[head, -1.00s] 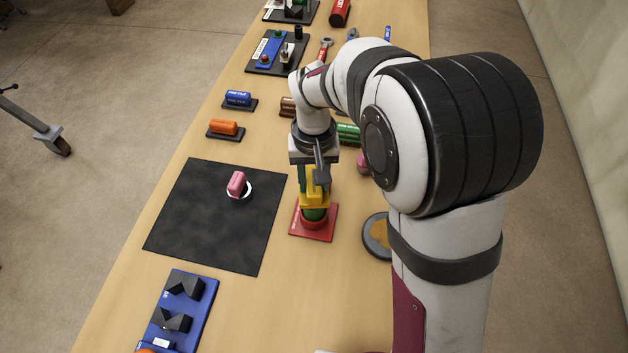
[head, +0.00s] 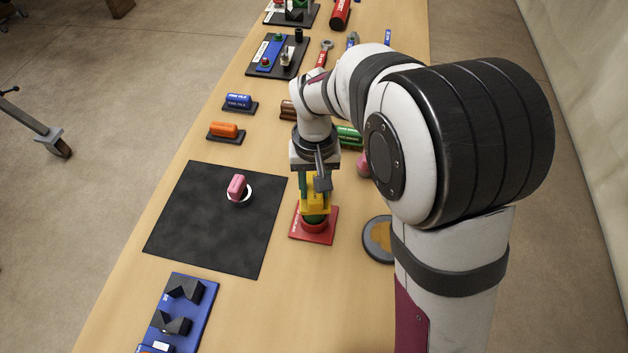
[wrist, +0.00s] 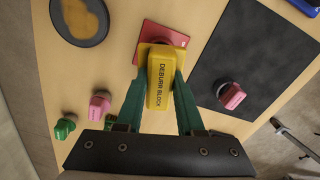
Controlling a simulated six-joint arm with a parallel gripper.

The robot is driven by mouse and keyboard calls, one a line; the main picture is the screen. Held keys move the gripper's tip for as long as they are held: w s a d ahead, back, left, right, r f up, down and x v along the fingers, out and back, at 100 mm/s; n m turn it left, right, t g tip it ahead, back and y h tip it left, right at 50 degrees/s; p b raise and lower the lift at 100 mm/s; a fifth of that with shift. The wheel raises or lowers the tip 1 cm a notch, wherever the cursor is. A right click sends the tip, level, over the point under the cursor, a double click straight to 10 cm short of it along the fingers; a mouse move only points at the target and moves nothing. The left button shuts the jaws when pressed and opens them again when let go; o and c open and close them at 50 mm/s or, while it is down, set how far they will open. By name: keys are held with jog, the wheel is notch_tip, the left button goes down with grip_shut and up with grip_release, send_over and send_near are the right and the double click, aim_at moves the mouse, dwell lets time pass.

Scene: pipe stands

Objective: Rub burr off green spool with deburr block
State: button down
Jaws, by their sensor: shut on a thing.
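My gripper (wrist: 160,84) has teal fingers shut on the yellow deburr block (wrist: 161,70), whose black lettering faces the wrist camera. In the head view the block (head: 316,201) sits right over the green spool (head: 313,219). The spool stands upright in a red ring on a red square base (head: 325,236); the base also shows in the wrist view (wrist: 150,28). Block and spool look to be touching, but the contact is hard to see. The block hides most of the spool, and I cannot make out the burr.
A black mat (head: 205,225) with a pink piece (head: 237,186) in a white ring lies to the left. A round dark dish (head: 378,239) is to the right, partly behind my arm. A blue rack with black V-blocks (head: 190,310) is at the front left. Orange (head: 224,130) and blue (head: 238,101) blocks stand behind.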

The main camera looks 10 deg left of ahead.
jog(key=shift+s, duration=0.25)
jog(key=shift+w+a, duration=0.2)
jog(key=shift+w, duration=0.7)
jog(key=shift+s+d+f, duration=0.1)
jog(key=shift+s+d, duration=0.15)
jog(key=shift+s, duration=0.7)
jog(key=shift+r, duration=3.05)
jog(key=d+r+m, duration=0.1)
jog(key=d+r, duration=0.4)
jog(key=d, duration=0.4)
jog(key=w+d+r+m, duration=0.1)
jog(key=d+r, duration=0.3)
jog(key=d, duration=0.4)
jog(key=shift+w+d+r+m, duration=0.2)
jog(key=shift+d+r+m, duration=0.2)
jog(key=shift+m, duration=0.1)
